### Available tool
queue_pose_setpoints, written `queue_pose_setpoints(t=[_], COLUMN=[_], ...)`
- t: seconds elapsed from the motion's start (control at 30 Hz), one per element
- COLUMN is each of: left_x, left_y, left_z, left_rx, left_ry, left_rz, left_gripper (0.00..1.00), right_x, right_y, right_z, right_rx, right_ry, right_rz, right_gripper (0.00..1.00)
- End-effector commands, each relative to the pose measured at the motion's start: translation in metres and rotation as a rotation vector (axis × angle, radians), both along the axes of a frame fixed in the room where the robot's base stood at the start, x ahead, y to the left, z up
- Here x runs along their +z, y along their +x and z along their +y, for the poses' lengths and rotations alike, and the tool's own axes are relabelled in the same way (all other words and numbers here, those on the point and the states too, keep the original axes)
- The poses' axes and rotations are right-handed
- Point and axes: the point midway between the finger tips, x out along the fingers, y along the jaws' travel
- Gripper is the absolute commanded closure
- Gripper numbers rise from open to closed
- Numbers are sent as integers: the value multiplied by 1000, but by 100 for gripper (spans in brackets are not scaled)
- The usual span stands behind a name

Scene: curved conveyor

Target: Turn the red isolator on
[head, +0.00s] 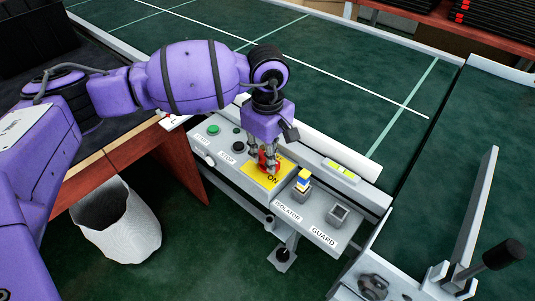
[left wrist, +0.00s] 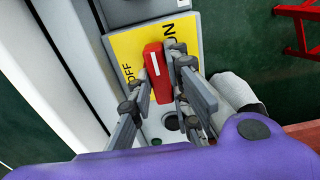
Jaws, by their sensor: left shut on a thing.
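The red isolator handle (head: 268,160) sits on a yellow plate (head: 257,172) marked ON, on the grey control panel. In the left wrist view, the red handle (left wrist: 157,75) has a white line and stands nearly upright in the picture. The OFF label (left wrist: 129,73) is to its left, and the partly hidden ON label (left wrist: 171,36) is at its upper right. My left gripper (head: 262,154) points down over the plate and is shut on the handle, a finger on each side. My right gripper is not in view.
A white bin (head: 120,222) stands on the floor left. The green conveyor lies behind.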

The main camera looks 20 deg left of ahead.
Motion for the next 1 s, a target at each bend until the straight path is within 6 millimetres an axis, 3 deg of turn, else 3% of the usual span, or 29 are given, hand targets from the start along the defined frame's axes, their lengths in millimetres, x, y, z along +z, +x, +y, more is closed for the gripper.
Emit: queue_pose_setpoints(t=[0.3, 0.33, 0.47, 0.8, 1.0], left_x=[2, 2, 2, 2, 28], left_y=[1, 1, 1, 0, 1], left_z=[-2, -2, -1, 0, -1], left_rx=[-8, -8, -7, -5, -5], left_ry=[-3, -3, -2, 0, -1], left_rz=[-6, -6, -6, -2, -5], left_gripper=[100, 82, 64, 64, 64], right_x=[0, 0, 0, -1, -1], right_y=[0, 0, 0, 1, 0], right_z=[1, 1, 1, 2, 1], right_rx=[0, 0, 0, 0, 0], right_ry=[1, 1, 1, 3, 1], right_rz=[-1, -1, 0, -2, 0], right_gripper=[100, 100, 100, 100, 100])
